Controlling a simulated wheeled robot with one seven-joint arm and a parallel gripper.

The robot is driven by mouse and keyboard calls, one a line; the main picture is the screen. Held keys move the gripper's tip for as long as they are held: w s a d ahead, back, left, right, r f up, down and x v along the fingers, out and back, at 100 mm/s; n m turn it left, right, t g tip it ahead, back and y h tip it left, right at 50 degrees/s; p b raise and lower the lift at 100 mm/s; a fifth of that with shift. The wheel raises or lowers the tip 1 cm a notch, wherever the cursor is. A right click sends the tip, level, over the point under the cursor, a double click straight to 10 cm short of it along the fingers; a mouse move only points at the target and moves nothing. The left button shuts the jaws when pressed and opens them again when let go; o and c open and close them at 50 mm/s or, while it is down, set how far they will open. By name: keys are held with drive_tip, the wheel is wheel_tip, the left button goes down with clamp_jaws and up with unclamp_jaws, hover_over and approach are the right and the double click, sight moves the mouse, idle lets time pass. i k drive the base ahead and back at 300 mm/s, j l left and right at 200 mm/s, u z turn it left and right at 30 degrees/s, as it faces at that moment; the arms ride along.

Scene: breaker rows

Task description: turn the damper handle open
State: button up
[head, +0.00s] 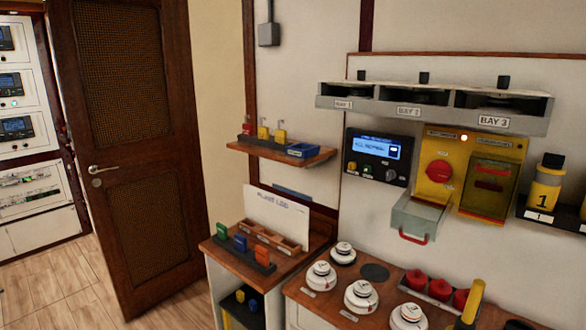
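No part is clearly labelled as the damper handle, so I cannot tell which one it is. Small black upright knobs stand on top of the long grey bay unit (385,107), including one above BAY 3 (503,81). A round red knob (439,171) sits on a yellow wall box (447,145). A red bar handle (413,238) is on the front of a clear-sided drawer (416,214). A yellow upright grip (472,301) stands at the lower right, its base partly cut off. My gripper is not in view.
A counter (325,300) below holds several white round pieces and a tray of red knobs (440,287). A small shelf (282,155) and a side cabinet (225,252) stand left of it. A brown door (130,150) and open wooden floor (60,285) are at left.

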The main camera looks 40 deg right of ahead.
sight(440, 171)
drive_tip(key=z, duration=2.1)
drive_tip(key=l, duration=0.05)
